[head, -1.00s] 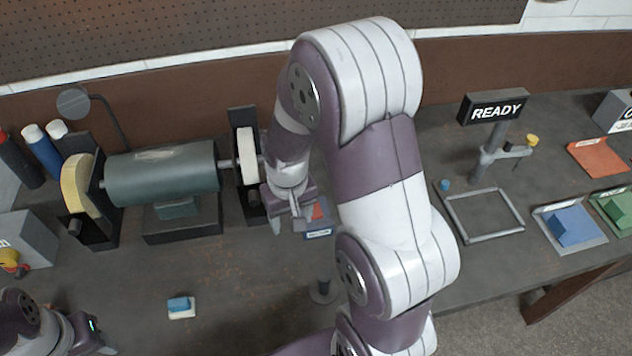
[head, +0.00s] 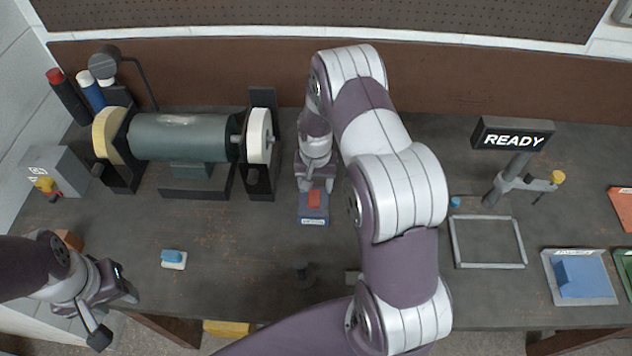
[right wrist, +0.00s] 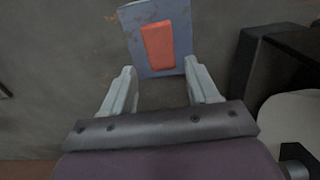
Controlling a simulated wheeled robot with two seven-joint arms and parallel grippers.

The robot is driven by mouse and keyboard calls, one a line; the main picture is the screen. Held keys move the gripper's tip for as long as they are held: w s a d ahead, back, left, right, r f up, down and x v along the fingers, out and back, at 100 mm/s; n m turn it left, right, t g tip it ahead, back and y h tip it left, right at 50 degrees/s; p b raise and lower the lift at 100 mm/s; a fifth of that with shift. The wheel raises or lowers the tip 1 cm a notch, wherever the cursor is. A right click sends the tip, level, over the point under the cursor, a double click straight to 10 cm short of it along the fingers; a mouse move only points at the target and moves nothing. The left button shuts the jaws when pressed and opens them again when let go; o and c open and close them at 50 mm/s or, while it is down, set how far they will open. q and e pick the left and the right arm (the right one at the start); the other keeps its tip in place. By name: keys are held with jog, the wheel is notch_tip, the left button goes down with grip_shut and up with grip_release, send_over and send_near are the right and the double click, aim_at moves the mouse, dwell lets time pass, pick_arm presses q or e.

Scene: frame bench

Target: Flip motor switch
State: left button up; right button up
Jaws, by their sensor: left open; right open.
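The motor switch (head: 313,208) is a blue-grey box with a red rocker (head: 314,198), standing on the bench just right of the motor grinder (head: 180,137). It also shows in the right wrist view (right wrist: 136,38), with its red rocker (right wrist: 158,45) beyond the fingertips. My right gripper (head: 315,184) is at the back edge of the switch, pointing down. In the right wrist view its two fingers (right wrist: 160,82) are apart with nothing between them. Contact with the box cannot be told. My left gripper (head: 118,312) is open and empty at the left front edge of the bench.
A white wheel (head: 259,135) in a dark guard stands left of the switch. A blue-and-white block (head: 173,259) lies at the front left. A READY sign (head: 512,134), an empty frame (head: 488,242) and a blue block (head: 582,277) on a tray are to the right.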

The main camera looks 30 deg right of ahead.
aim_at(314, 192)
jog(key=shift+f, duration=0.8)
jog(key=shift+w+a+f, duration=0.1)
jog(key=shift+a+f, duration=0.1)
jog(key=shift+a, duration=0.1)
jog(key=shift+d, duration=0.2)
jog(key=c, duration=1.1)
jog(key=shift+o, duration=0.3)
jog(key=shift+a+f+t+b, duration=0.1)
jog(key=shift+t+b, duration=0.2)
jog(key=shift+b, duration=0.1)
jog(key=f+t+h+b, duration=0.1)
jog(key=b, duration=0.4)
jog(key=shift+a+b, duration=0.1)
jog(key=shift+b, duration=0.25)
jog(key=t+b, duration=0.1)
jog(key=b, duration=0.2)
jog(key=s+r+h+b, duration=0.1)
jog(key=b, duration=0.3)
jog(key=shift+a+t, duration=0.15)
jog(key=shift+t, duration=0.25)
jog(key=shift+r+b, duration=0.2)
jog(key=shift+b, duration=0.15)
pick_arm(q)
notch_tip(314, 192, down, 14)
jog(key=shift+a+r, duration=0.15)
jog(key=shift+a, duration=0.05)
pick_arm(e)
jog(key=shift+r, duration=0.2)
